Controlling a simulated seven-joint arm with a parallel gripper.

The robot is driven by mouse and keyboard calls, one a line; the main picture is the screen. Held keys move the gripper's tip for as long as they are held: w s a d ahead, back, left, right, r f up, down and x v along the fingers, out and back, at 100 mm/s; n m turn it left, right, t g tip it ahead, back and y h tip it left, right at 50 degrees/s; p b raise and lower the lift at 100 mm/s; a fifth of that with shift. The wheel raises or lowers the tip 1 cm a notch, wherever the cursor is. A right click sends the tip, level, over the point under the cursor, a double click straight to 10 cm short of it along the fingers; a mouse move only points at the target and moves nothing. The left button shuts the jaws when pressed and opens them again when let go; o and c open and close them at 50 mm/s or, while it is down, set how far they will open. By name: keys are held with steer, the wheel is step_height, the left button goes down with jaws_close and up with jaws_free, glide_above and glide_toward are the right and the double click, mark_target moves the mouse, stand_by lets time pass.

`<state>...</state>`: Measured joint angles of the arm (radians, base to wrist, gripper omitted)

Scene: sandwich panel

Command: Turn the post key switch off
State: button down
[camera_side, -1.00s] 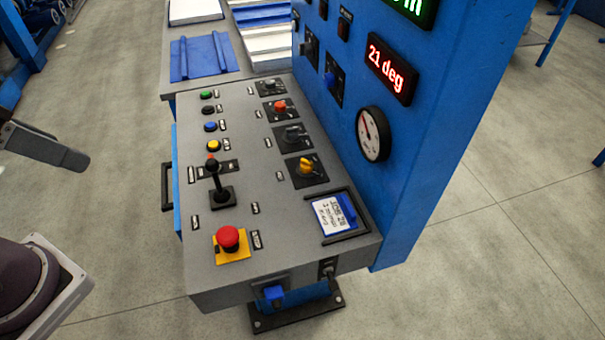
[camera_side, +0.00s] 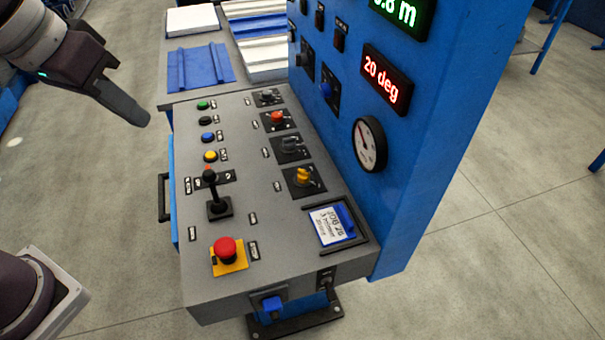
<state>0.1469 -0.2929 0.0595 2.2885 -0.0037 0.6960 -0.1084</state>
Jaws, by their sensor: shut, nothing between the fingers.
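No label is readable, so I cannot tell which control is the post key switch. The blue upright panel carries a black rotary switch (camera_side: 305,58) and a blue-knobbed switch (camera_side: 326,90) on dark plates. The sloped desk has rotary switches in its right column, including a red one (camera_side: 278,118), a dark one (camera_side: 291,147) and a yellow one (camera_side: 303,176). A blue switch (camera_side: 271,303) and a small black switch (camera_side: 326,280) sit on the desk's front face. My gripper (camera_side: 143,118) is shut and empty, left of the desk's far end, apart from every control.
The grey desk (camera_side: 262,220) also bears a joystick (camera_side: 214,192), a red mushroom button (camera_side: 227,250), several push buttons and a framed job card (camera_side: 334,225). A round gauge (camera_side: 370,144) and a "20 deg" display (camera_side: 387,78) are on the panel.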

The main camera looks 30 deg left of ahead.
steer(key=w+d+f, duration=0.6)
steer(key=w+f, duration=0.3)
steer(key=f, duration=0.2)
steer(key=w+d+f, duration=0.5)
steer(key=w+f, duration=0.5)
steer(key=f, duration=0.2)
steer(key=shift+w+d+f+g+y, duration=0.25)
steer(key=shift+w+d+g+y, duration=0.05)
steer(key=shift+d+g+y, duration=0.1)
glide_toward(305, 182)
steer(key=f, duration=0.1)
steer(key=s+f, duration=0.1)
steer(key=f, duration=0.1)
steer(key=s+f, duration=0.1)
steer(key=shift+s+f, duration=0.1)
steer(key=shift+f, duration=0.25)
steer(key=w, duration=0.3)
steer(key=shift+w+f, duration=0.25)
steer(key=shift+w, duration=0.4)
